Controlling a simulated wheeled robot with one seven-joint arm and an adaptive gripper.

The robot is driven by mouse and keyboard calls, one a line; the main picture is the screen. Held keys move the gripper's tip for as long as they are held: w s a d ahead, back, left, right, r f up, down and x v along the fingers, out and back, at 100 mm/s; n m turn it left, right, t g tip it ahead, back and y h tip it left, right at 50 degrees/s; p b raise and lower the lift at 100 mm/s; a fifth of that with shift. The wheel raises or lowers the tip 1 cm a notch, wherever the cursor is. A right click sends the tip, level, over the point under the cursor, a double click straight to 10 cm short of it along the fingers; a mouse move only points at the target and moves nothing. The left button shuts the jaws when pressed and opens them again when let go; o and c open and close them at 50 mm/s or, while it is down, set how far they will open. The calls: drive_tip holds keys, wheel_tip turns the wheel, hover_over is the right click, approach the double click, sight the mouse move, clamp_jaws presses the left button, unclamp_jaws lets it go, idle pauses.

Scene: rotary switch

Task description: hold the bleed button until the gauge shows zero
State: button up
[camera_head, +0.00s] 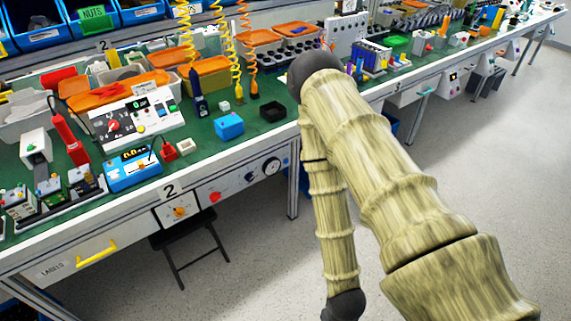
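A round dial gauge (271,166) with a dark rim and white face is on the front panel below the bench edge; its reading is too small to make out. A small dark blue button (250,177) sits just left of it. A red button (214,197) is further left on the same panel. Which one is the bleed button cannot be told. My gripper is not in view; my arm bends at the top and runs down to the bottom edge, right of the panel and apart from it.
An orange rotary knob (180,211) is on the panel's left part. A black folding stool (190,245) stands below it. A bench leg (293,180) stands right of the gauge. The green benchtop (205,145) is crowded with devices and bins. The floor (470,180) at right is clear.

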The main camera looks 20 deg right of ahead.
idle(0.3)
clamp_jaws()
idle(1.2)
